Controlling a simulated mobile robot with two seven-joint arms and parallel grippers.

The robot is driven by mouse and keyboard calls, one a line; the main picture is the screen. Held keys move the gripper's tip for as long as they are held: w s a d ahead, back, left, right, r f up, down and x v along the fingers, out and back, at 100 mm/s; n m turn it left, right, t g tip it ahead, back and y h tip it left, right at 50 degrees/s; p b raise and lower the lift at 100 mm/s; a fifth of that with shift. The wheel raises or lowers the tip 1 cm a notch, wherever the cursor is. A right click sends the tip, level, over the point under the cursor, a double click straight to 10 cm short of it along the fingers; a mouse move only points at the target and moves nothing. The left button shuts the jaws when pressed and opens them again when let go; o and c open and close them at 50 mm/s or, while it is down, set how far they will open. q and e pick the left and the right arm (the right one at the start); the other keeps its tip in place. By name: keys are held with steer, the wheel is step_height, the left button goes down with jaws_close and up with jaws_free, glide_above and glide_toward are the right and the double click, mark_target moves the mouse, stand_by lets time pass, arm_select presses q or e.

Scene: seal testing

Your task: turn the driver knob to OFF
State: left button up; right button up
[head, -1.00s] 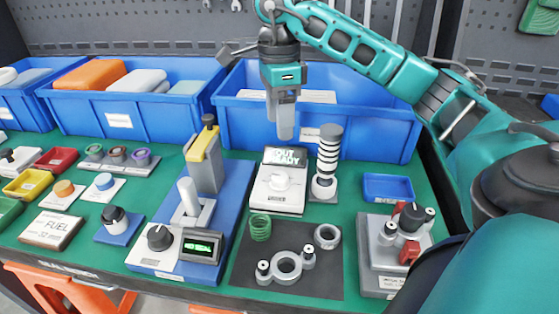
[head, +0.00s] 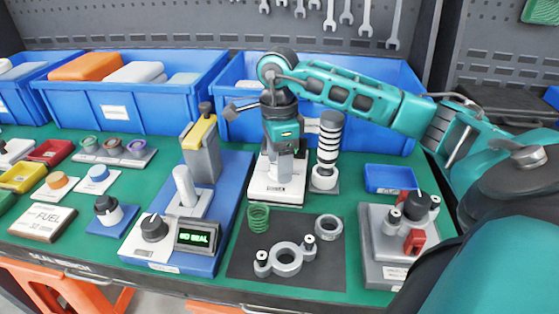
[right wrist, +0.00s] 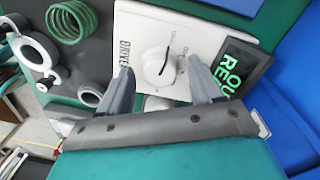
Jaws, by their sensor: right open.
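The driver (head: 262,189) is a white box on the bench, mostly covered by my right gripper in the head view. In the right wrist view the driver's plate (right wrist: 128,28) shows the letters DRIVE. Its round white knob (right wrist: 157,68) has a raised grip bar. A dark screen (right wrist: 238,66) with green letters, partly cut off, stands beside it. My right gripper (head: 284,181) points down over the driver. In the wrist view its open fingers (right wrist: 161,76) are to either side of the knob, and contact cannot be told. My left gripper is out of view.
A black-banded post (head: 329,150) stands close right of the driver. A blue seal tester (head: 215,218) with a lit display is on the left. A green coil (head: 258,216) and metal parts (head: 285,259) lie on a dark mat in front. Blue bins (head: 375,140) line the back.

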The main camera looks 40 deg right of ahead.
steer(key=c, duration=1.1)
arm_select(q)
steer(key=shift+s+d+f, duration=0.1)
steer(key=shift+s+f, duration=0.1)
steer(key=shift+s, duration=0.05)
arm_select(e)
steer(key=shift+o, duration=0.2)
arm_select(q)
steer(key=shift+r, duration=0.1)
arm_select(e)
steer(key=m+p, duration=0.1)
steer(key=m, duration=0.2)
steer(key=shift+r, duration=0.1)
steer(key=m+p, duration=0.1)
steer(key=m, duration=0.2)
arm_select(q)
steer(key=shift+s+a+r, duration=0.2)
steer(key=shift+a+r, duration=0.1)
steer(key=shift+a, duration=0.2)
arm_select(e)
steer(key=shift+m, duration=0.8)
